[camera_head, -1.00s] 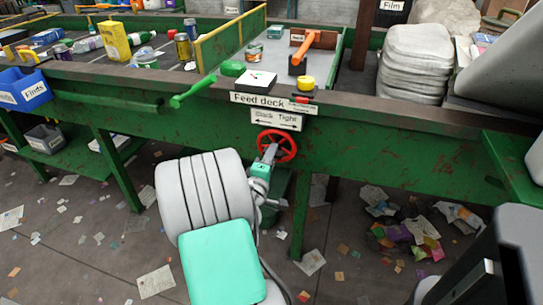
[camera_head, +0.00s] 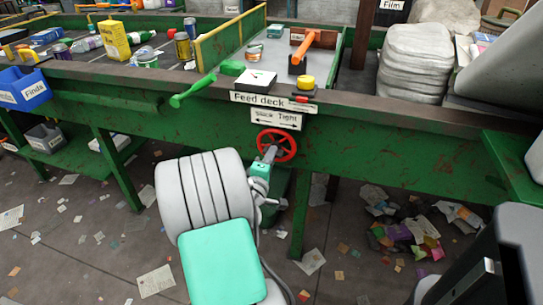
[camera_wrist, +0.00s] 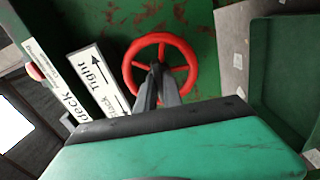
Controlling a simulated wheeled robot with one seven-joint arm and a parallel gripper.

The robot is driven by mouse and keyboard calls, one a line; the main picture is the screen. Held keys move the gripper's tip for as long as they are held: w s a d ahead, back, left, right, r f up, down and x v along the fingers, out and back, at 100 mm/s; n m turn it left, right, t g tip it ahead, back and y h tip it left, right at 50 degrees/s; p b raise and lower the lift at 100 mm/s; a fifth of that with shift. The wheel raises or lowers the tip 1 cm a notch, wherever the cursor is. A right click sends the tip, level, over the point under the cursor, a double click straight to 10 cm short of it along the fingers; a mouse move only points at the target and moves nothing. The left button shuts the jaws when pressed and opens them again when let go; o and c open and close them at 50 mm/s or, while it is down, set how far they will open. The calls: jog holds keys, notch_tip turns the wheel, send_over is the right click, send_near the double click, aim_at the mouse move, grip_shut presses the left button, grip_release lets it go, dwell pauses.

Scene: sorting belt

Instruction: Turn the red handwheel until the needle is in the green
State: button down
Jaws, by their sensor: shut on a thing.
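The red handwheel (camera_head: 292,146) stands on the front of the green frame, below the "Slack / Tight" sign (camera_head: 277,119). My gripper (camera_head: 269,154) is at the wheel's left side in the head view. In the wrist view, its two dark fingers (camera_wrist: 157,82) are shut on the red handwheel (camera_wrist: 161,38) around its hub and spokes; the fingers hide the exact contact. A white-faced gauge (camera_head: 256,79) sits on the deck edge above. Its needle is too small to read against the coloured zone.
A green lever (camera_head: 192,92) juts out left of the gauge. A yellow button (camera_head: 306,82) and an orange-handled lever (camera_head: 313,47) are to the right. Bottles and cans lie on the belt at upper left. Paper litter (camera_head: 156,281) covers the floor.

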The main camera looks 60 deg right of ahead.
jog(key=shift+m+b, duration=0.3)
jog(key=shift+m+b, duration=2.6)
jog(key=shift+m, duration=1)
jog(key=c, duration=1.5)
grip_release()
jog(key=a, duration=0.2)
jog(key=s+a, duration=0.1)
jog(key=a, duration=0.4)
jog(key=shift+s+a, duration=0.15)
jog(key=shift+a, duration=0.2)
